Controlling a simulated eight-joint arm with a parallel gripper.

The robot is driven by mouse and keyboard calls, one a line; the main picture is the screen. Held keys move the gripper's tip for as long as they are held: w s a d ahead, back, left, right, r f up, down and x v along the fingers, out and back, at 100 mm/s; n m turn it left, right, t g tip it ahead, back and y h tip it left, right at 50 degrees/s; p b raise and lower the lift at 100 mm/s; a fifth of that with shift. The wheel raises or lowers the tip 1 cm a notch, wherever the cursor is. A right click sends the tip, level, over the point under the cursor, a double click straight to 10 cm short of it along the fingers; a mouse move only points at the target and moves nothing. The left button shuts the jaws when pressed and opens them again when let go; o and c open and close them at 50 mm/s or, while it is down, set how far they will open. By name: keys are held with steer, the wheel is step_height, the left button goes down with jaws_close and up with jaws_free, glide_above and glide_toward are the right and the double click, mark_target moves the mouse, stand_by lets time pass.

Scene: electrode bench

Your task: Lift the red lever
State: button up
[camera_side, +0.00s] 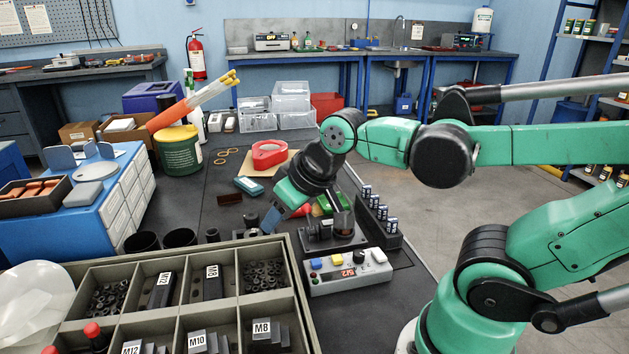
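A red lever (302,210) shows as a short red piece beside a small black device (332,238) on the dark bench. Much of it is hidden behind my gripper and the device, so its tilt is hard to tell. My gripper (278,216) points down and to the left, just left of the red piece in the picture. A grey finger shows at its lower end; the other finger is not clear. I cannot tell whether it touches the lever or how wide it is.
A control box (348,272) with coloured buttons and a red display stands in front of the device. A black rack (378,220) of small labelled items is to the right. A compartment tray (185,254) fills the front left.

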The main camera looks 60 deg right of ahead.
steer(key=w+d+r+m+g, duration=0.1)
steer(key=w+d+r+g, duration=0.1)
steer(key=w+d, duration=0.1)
steer(key=shift+w+d+r+m, duration=0.3)
steer(key=shift+r+m, duration=0.05)
steer(key=shift+m, duration=0.05)
jaws_close()
steer(key=w+d+f+m+g+y, duration=0.1)
steer(key=w+d+f+m+g, duration=0.1)
steer(key=d, duration=0.7)
steer(key=w+d+f+m+g+y, duration=0.1)
steer(key=w+d+f+m+g, duration=0.2)
steer(key=d, duration=0.6)
steer(key=shift+w+m+g+y, duration=0.3)
steer(key=shift+w+g, duration=0.1)
steer(key=shift+w, duration=0.3)
